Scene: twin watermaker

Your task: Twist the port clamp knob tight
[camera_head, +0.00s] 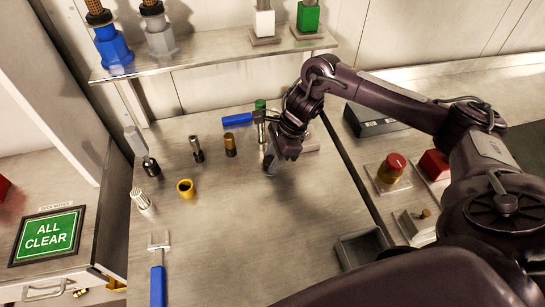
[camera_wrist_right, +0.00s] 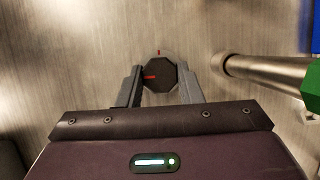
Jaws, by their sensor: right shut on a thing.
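The port clamp knob (camera_wrist_right: 160,75) is a dark, many-sided knob seen from above in the right wrist view. A red line on its face points left. A separate red mark sits on the paler ring just beyond its far edge, so the two marks do not line up. My right gripper (camera_wrist_right: 159,88) is shut on the knob, with one grey finger on each side. In the head view my right gripper (camera_head: 273,163) points down at the worktop, and the knob is mostly hidden by it. My left gripper is not in view.
A red button (camera_head: 395,165) is at right.

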